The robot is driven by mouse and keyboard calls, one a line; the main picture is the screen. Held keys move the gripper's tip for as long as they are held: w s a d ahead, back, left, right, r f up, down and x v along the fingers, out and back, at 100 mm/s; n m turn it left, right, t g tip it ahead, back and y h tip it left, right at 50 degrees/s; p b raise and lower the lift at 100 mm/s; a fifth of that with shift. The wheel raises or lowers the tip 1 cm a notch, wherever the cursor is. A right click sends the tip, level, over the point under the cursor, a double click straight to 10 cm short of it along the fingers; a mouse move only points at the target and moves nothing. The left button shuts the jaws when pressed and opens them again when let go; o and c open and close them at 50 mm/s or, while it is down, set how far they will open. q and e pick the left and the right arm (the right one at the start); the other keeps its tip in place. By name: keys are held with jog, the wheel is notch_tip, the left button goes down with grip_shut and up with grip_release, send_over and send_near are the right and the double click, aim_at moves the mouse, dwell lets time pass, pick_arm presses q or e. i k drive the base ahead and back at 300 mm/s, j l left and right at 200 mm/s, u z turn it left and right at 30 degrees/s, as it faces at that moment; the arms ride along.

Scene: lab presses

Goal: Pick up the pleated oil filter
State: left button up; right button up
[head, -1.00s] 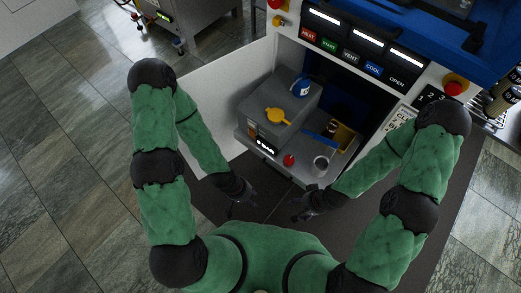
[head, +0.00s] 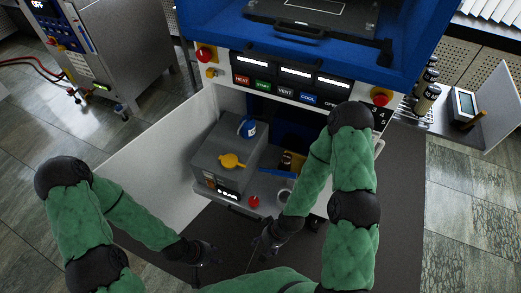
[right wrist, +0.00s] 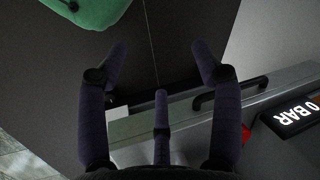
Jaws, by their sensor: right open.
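No part is clearly readable as a pleated oil filter. A small dark cylinder with a pale band (head: 286,160) stands in the bay of the press (head: 228,150), and several dark and tan cylinders (head: 427,92) stand on the shelf at the right. I cannot tell which of these is the filter. My right gripper (head: 265,243) is in front of the press, below the bay. In the right wrist view my right gripper (right wrist: 160,72) has its fingers spread, with nothing between them. My left gripper (head: 208,256) is to its left, too small to read.
The grey block in the bay carries a yellow handle (head: 232,160) and a blue and white can (head: 248,127). An open white door (head: 160,160) stands left.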

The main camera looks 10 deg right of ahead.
aim_at(433, 60)
jog(key=z, duration=1.75)
